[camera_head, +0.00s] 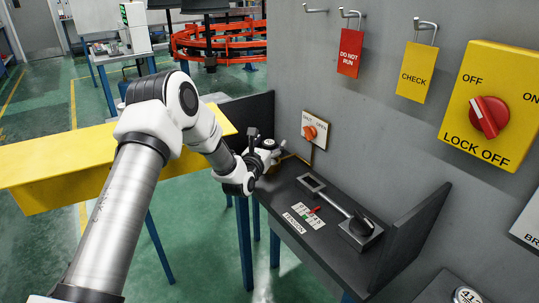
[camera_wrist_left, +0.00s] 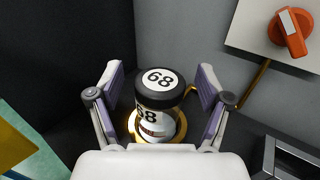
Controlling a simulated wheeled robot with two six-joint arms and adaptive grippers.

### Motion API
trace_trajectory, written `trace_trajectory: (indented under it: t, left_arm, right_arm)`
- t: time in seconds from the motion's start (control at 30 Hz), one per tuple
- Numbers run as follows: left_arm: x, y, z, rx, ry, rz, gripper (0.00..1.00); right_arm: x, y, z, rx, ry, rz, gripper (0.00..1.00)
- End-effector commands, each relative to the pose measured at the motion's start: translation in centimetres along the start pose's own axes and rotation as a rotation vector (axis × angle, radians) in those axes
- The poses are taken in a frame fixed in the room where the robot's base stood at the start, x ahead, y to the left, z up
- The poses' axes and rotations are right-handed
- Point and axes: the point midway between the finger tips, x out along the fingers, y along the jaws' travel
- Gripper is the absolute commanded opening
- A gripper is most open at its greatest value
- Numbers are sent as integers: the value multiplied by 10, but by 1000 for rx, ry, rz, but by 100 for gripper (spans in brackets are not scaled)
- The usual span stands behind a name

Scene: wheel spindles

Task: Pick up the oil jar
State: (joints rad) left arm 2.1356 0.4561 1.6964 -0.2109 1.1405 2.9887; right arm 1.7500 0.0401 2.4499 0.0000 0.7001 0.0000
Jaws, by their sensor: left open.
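The oil jar (camera_wrist_left: 157,98) shows in the left wrist view, a small upright jar with a black lid and "68" on its white lid disc and side label. It stands on or in a brass-coloured round base near the corner of two walls. My left gripper (camera_wrist_left: 161,78) is open, with one finger on each side of the jar and a gap visible at both sides. In the head view the left gripper (camera_head: 276,152) is over the back end of the dark bench, and the jar is hidden there. My right gripper is in neither view.
The dark bench (camera_head: 290,207) holds a metal lever tool (camera_head: 341,203) and a small label plate. A dark panel (camera_head: 250,118) and the grey wall border the jar's corner. An orange valve knob (camera_head: 309,132) is on the wall nearby. A yellow beam (camera_head: 50,165) lies left.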

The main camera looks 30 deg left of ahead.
Motion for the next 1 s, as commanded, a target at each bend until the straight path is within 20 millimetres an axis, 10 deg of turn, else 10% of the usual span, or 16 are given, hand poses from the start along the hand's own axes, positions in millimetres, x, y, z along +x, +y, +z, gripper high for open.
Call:
trace_trajectory:
  t: [0.07, 0.23, 1.0]
  left_arm:
    - [0, 0, 0, 0, 0, 0, 71]
    - [0, 0, 0, 0, 0, 0, 11]
    - [-19, 1, 35, -3, 4, 1, 8]
  right_arm:
    - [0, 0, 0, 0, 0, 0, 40]
    - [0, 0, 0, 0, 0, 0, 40]
    - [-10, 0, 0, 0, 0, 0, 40]
